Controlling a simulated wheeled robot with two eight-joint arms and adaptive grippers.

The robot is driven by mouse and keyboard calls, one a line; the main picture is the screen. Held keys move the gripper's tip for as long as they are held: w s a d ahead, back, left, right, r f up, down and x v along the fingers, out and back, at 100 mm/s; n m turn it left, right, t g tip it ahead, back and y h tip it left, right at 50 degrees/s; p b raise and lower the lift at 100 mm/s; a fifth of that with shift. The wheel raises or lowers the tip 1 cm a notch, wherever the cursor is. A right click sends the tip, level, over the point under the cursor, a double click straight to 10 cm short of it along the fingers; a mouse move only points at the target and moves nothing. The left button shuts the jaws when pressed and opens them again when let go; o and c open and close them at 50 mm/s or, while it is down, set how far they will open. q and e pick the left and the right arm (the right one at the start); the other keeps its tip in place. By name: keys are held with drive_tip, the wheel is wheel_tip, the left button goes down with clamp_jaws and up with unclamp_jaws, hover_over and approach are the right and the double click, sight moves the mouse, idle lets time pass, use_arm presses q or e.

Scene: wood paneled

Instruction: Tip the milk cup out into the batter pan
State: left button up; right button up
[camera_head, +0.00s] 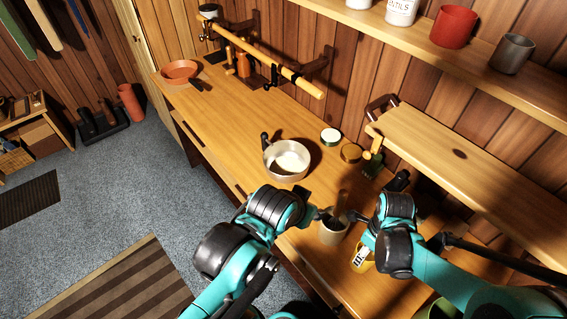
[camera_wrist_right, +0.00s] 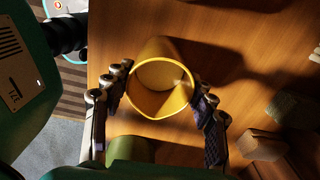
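The batter pan (camera_head: 271,165) is a pale round pan with a dark handle and creamy contents, standing on the wooden bench. A yellow cup (camera_head: 361,258) with a dark-lettered white label stands below my right gripper (camera_head: 358,228); the lettering is only partly readable. In the right wrist view, the yellow cup (camera_wrist_right: 150,103) is between the two fingers of my right gripper (camera_wrist_right: 162,88); whether they press on it is unclear. My left gripper (camera_head: 323,216) is beside a beige cup (camera_head: 333,232); its finger opening and any contact are unclear.
Two round jars, one white-lidded (camera_head: 331,136) and one amber (camera_head: 351,153), stand right of the pan. A green container (camera_head: 440,310) is near the right arm. A raised wooden shelf (camera_head: 480,150) overhangs the right side.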

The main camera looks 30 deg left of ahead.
drive_tip(key=shift+r+p, duration=1.9)
drive_tip(key=shift+r, duration=0.6)
drive_tip(key=o, duration=0.6)
clamp_jaws()
drive_tip(key=shift+s+f, duration=0.1)
